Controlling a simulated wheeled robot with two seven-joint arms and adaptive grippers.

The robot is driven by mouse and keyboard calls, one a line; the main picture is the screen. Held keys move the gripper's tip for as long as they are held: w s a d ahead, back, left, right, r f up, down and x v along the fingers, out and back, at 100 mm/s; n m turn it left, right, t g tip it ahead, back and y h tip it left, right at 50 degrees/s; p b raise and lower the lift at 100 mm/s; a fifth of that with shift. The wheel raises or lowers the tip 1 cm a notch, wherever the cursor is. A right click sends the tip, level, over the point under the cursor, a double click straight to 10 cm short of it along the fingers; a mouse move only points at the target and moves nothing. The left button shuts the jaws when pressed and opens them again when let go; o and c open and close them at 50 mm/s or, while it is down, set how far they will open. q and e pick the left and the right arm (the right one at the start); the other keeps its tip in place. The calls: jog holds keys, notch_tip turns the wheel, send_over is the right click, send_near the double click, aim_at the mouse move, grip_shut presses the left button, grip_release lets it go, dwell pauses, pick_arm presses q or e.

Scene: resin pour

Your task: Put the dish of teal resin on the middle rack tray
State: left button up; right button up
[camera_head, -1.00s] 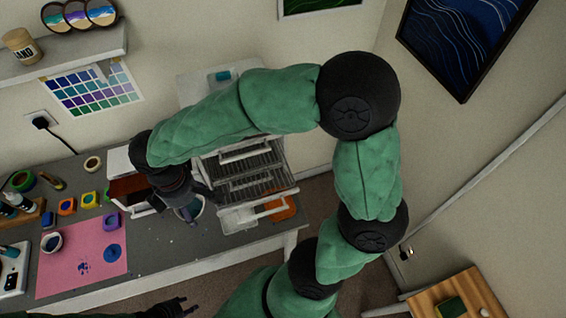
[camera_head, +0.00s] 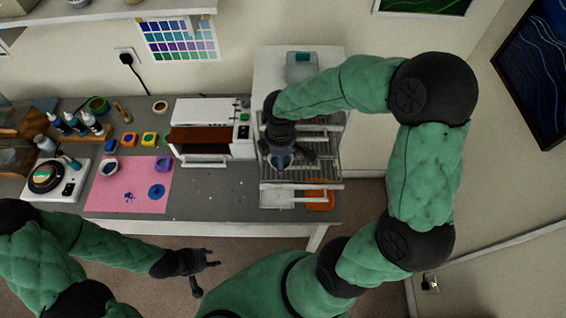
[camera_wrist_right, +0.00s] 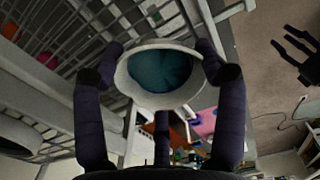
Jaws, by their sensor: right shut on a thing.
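My right gripper (camera_head: 290,156) is shut on the dish of teal resin (camera_head: 280,163) in front of the wire rack (camera_head: 302,186). The rack's wire trays also show in the wrist view (camera_wrist_right: 80,35), beside the dish. I cannot tell which tray level the dish is at, as the gripper and arm hide part of the rack. My left gripper (camera_head: 208,272) is open and empty, in front of the table.
A white oven (camera_head: 240,150) with a brown door stands left of the rack. A pink mat (camera_head: 125,200) with small cups and a turntable (camera_head: 45,178) lie further left. An orange item (camera_head: 320,198) is low in the rack.

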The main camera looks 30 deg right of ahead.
jog(key=shift+d+f, duration=0.45)
jog(key=shift+f, duration=1.5)
jog(key=shift+f, duration=0.1)
jog(key=shift+f+b, duration=0.1)
jog(key=shift+b, duration=0.25)
jog(key=o, duration=1.2)
jog(key=shift+c, duration=0.2)
notch_tip(320, 180, up, 12)
jog(key=p, duration=0.1)
jog(key=shift+r, duration=0.2)
